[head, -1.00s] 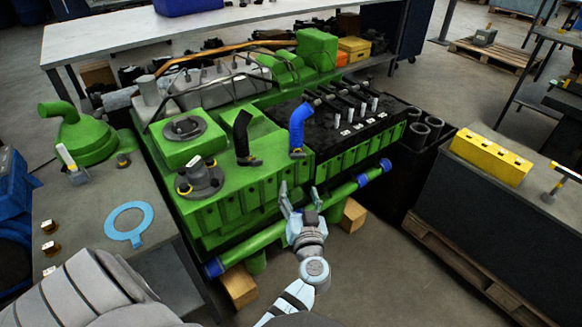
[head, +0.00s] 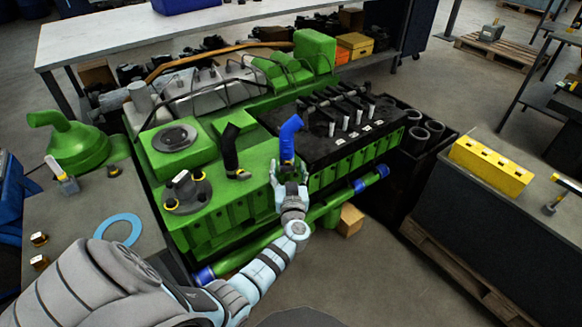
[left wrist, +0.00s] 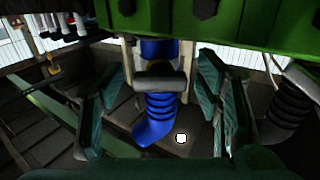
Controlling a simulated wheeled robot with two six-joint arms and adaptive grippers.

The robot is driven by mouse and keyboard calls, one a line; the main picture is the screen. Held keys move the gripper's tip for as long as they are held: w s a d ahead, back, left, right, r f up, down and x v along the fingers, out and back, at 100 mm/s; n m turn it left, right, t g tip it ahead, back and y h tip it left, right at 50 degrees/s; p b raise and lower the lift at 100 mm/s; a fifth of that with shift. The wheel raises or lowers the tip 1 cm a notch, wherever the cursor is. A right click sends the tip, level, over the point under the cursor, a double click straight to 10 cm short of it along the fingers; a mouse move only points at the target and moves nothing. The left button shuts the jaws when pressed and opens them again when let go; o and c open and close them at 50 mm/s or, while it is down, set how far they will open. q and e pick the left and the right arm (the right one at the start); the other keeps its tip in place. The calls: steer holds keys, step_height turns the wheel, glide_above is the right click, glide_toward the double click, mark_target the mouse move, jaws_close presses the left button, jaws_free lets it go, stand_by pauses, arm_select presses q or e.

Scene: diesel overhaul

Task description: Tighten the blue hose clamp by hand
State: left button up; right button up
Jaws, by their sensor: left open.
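The blue hose (head: 290,134) stands bent on the near side of the green engine. In the left wrist view the hose (left wrist: 155,112) looks ribbed and hangs between my fingers. The blue hose clamp (left wrist: 158,83) shows there as a grey block with a yellowish edge around the hose; in the head view it is mostly hidden by my gripper. My left gripper (head: 289,172) is open, with a finger on each side of the hose near its base. Its fingers (left wrist: 162,76) appear apart from the clamp. My right gripper is not in view.
A black hose (head: 230,148) with its own clamp stands left of the blue one. The green engine block (head: 215,215) fills the middle, with a green pipe (head: 330,205) along its near side. A bench with a light blue ring (head: 122,229) is at left; a yellow block (head: 490,166) is at right.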

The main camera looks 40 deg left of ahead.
arm_select(q)
steer(key=shift+c, duration=0.4)
steer(key=c, duration=1.1)
steer(key=m+b, duration=0.2)
steer(key=m, duration=0.1)
steer(key=shift+f+b, duration=0.15)
steer(key=shift+b, duration=0.15)
steer(key=shift+m+b, duration=0.65)
steer(key=shift+m, duration=1.25)
